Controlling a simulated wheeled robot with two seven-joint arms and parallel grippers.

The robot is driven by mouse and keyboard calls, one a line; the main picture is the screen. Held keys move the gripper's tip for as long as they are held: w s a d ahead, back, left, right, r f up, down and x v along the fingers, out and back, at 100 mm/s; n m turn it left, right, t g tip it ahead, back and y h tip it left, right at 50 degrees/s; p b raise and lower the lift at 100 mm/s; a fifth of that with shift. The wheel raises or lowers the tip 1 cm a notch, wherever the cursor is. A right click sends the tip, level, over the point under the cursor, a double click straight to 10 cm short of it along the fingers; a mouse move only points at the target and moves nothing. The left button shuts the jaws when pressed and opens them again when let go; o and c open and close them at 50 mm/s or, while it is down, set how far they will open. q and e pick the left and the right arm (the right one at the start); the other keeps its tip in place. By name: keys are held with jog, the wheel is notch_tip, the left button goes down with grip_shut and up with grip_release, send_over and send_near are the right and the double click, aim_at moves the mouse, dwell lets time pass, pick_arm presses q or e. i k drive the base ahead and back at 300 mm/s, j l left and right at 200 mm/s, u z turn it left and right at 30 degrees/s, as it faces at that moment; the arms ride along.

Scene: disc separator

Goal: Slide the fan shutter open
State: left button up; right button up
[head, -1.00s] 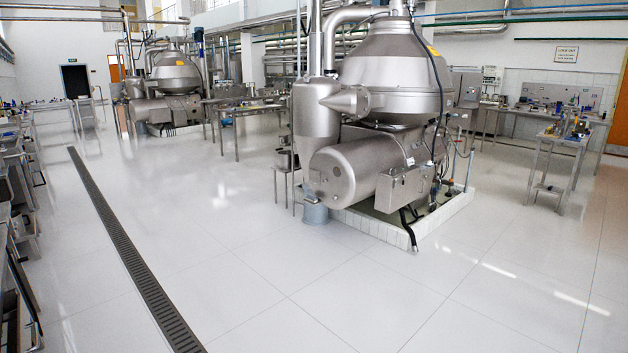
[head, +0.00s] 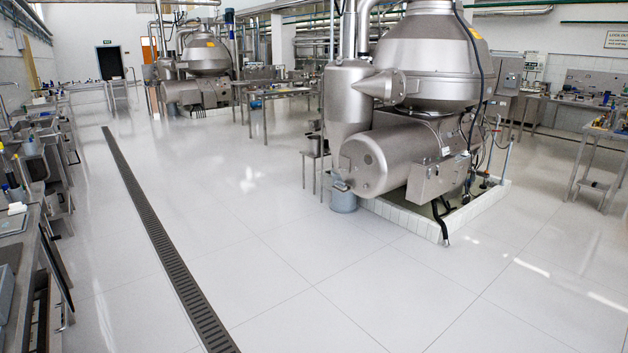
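I cannot make out a fan shutter in the head view. A large steel disc separator (head: 425,70) stands on a low white-tiled plinth (head: 400,214) right of centre, with a horizontal motor housing (head: 385,160) at its front. A second, similar separator (head: 203,70) stands farther back on the left. Neither of my grippers is in the head view.
A dark floor drain grating (head: 160,240) runs from the front toward the back left. Steel benches (head: 40,250) with tools line the left side. A bucket (head: 343,197) stands by the plinth. A table (head: 600,140) is at right. The white floor (head: 290,260) between is clear.

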aim_at(344, 162)
jog(key=i, duration=1.85)
jog(key=i+z, duration=0.1)
jog(key=i, duration=0.85)
jog(key=i+j, duration=0.15)
jog(key=i, duration=0.75)
jog(key=i+j, duration=0.1)
jog(key=i, duration=0.85)
jog(key=i+j, duration=0.1)
jog(key=i, duration=0.8)
jog(key=i+j+z, duration=0.1)
jog(key=i, duration=0.85)
